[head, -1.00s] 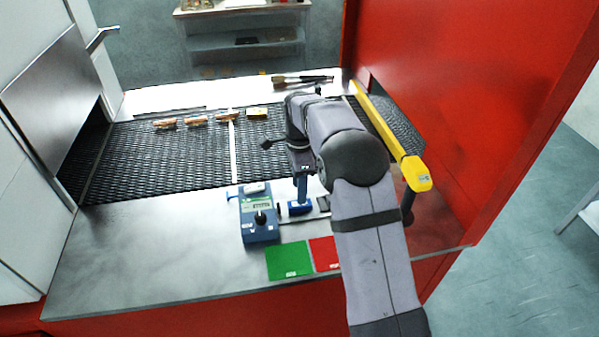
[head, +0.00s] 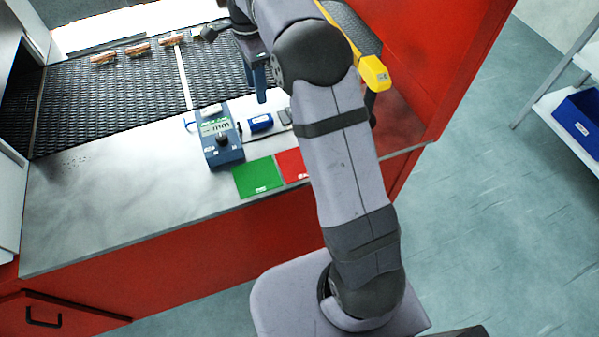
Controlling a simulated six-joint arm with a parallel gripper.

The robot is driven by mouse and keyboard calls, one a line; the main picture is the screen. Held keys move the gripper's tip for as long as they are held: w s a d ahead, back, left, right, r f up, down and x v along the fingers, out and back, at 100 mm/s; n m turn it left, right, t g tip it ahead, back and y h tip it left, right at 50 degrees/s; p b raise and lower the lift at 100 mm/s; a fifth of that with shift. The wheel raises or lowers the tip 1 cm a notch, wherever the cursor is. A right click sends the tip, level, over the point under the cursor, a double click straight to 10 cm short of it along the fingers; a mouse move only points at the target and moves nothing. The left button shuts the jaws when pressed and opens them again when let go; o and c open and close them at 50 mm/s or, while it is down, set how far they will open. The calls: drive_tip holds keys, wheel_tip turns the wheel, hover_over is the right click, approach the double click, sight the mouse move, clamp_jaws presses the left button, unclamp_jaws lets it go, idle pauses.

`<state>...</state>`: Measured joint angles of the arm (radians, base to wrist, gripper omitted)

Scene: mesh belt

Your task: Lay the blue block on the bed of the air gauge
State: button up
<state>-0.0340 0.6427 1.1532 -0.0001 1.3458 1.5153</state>
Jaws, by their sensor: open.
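The blue block (head: 261,122) lies just right of the air gauge (head: 221,145), a blue box with a small display and a dark knob. The block appears to rest on or at a thin dark strip beside the gauge; I cannot tell exactly what lies under it. My gripper (head: 261,96) hangs just above and behind the block, apart from it. It is open and empty, with its fingers seen nearly edge-on.
A green card (head: 257,178) and a red card (head: 292,165) lie in front. The dark mesh belt (head: 110,100) carries several copper-coloured pieces behind. A yellow bar (head: 374,73) stands at the right. The left metal counter (head: 110,190) is clear.

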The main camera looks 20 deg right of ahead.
drive_tip(key=s+f+n, duration=0.3)
drive_tip(key=s+n, duration=0.2)
drive_tip(key=s, duration=0.4)
drive_tip(key=s+d+f+n, duration=0.1)
drive_tip(key=s+f+n, duration=0.2)
drive_tip(key=s+n, duration=0.3)
drive_tip(key=s+f+n, duration=0.3)
drive_tip(key=s+n, duration=0.3)
drive_tip(key=s, duration=0.8)
drive_tip(key=shift+d, duration=0.35)
